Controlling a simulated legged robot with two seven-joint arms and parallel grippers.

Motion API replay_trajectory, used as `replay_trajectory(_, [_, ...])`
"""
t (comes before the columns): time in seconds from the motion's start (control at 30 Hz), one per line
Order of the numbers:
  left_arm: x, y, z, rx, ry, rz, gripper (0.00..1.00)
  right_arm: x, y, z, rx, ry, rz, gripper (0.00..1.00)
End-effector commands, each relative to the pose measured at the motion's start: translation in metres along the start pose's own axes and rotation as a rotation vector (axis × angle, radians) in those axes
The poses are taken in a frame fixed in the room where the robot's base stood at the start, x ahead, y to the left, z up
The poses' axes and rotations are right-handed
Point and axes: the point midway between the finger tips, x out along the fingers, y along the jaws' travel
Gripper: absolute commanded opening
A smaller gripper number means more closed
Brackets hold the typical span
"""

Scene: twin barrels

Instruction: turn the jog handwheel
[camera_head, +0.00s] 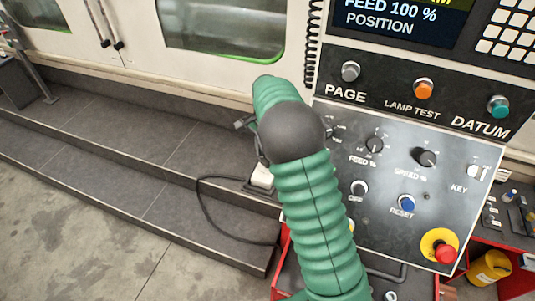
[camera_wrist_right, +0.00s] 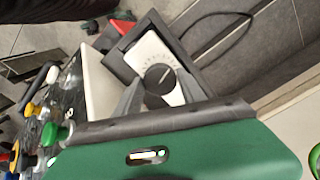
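The jog handwheel (camera_wrist_right: 159,79) is a round black dial on a white pendant with tick marks (camera_wrist_right: 150,48), in the right wrist view. The pendant (camera_head: 262,177) also shows in part in the head view, beside my green right arm; the dial is hidden there. My right gripper (camera_wrist_right: 160,90) has its two grey fingers apart, one on each side of the dial. I cannot tell whether they touch it. In the head view the fingertips are hidden behind my arm. My left gripper is in neither view.
A control panel (camera_head: 385,190) with knobs, buttons and a red emergency stop (camera_head: 445,252) stands right of my arm. A black cable (camera_head: 215,212) loops over the dark step (camera_head: 110,165) at the left. A red cart (camera_head: 425,285) is below.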

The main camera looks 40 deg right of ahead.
Motion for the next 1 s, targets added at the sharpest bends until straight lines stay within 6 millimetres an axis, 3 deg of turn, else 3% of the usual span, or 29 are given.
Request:
replay_trajectory(0.13, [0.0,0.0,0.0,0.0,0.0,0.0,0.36,0.0,0.0,0.0,-0.001,0.001,0.0,0.67])
replay_trajectory(0.43, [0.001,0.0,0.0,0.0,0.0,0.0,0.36,-0.003,0.001,-0.001,0.0,0.003,-0.003,0.67])
replay_trajectory(0.57, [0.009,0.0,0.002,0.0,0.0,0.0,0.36,-0.015,0.0,-0.002,-0.001,0.004,-0.007,0.67])
replay_trajectory(0.8, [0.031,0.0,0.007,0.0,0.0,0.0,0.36,-0.08,-0.003,-0.002,-0.001,0.005,-0.008,0.67])
replay_trajectory(1.0, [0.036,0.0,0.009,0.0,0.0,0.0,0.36,-0.137,-0.003,-0.003,0.0,0.004,-0.003,0.67])
